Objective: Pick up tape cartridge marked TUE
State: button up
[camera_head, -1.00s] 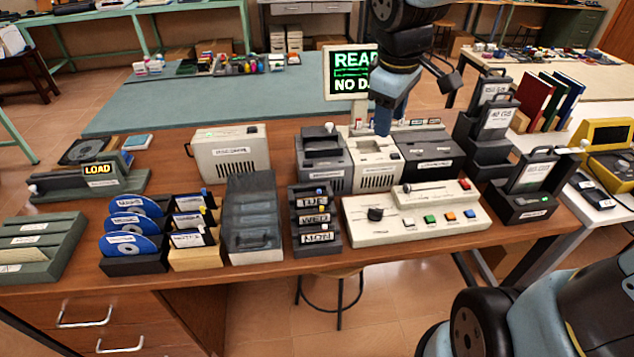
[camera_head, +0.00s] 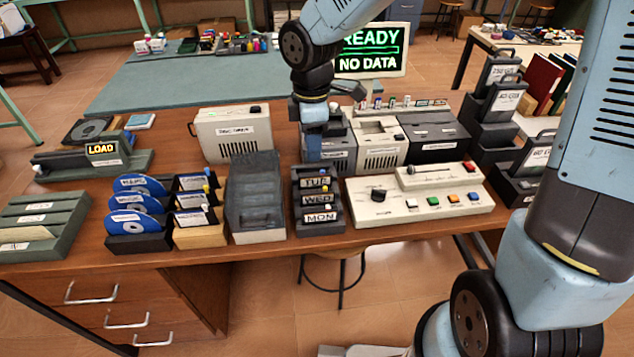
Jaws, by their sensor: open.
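The tape cartridge marked TUE (camera_head: 316,183) sits in the top slot of a dark rack (camera_head: 338,222) near the front edge of the wooden desk. The cartridges marked WED (camera_head: 317,200) and MON (camera_head: 320,217) sit below it in the same rack. My gripper (camera_head: 313,156) points down just behind and above the TUE cartridge. Its fingers are seen edge-on, so the gap between them is hidden. It is open and holds nothing that I can see. I cannot tell whether the fingertips touch the rack or cartridge.
A grey lidded box (camera_head: 254,200) stands close on the rack's left. A cream control panel (camera_head: 418,196) with coloured buttons stands on its right. Cream and dark machines (camera_head: 380,150) stand behind. Disc holders (camera_head: 140,243) are further left. My arm hides part of the right side.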

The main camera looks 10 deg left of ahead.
aim_at(312, 174)
jog(key=shift+a+f, duration=0.15)
jog(key=shift+f, duration=4.55)
grip_shut()
